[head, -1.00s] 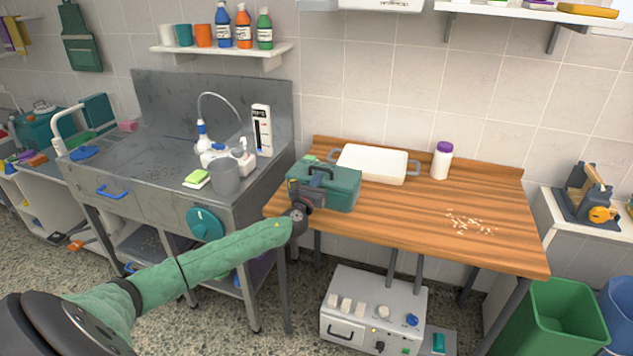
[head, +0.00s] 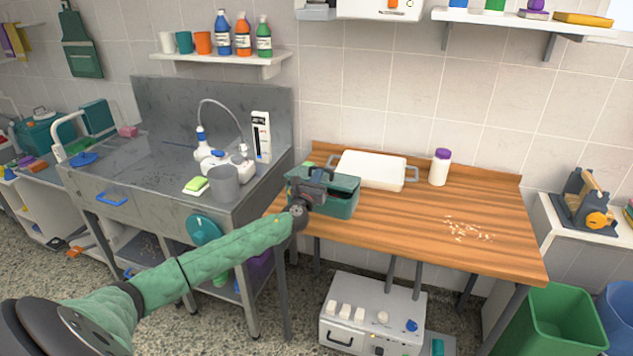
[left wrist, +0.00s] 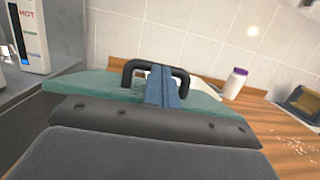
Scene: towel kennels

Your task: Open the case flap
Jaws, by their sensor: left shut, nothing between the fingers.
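The teal case (head: 338,208) stands at the left end of the wooden table. A dark handle (head: 322,170) is on its top. My left gripper (head: 313,184) is shut and empty at the front left of the case top, close to the handle. In the left wrist view the shut fingers (left wrist: 162,84) overlap the black handle (left wrist: 130,68), with the teal lid (left wrist: 95,83) around it. Whether they touch it, and whether the flap is raised at all, I cannot tell. The gripper hides part of the case's front. My right gripper is not in view.
A white tray (head: 372,169) stands right behind the case. A steel sink (head: 150,165) with a grey cup (head: 223,183) is at the left.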

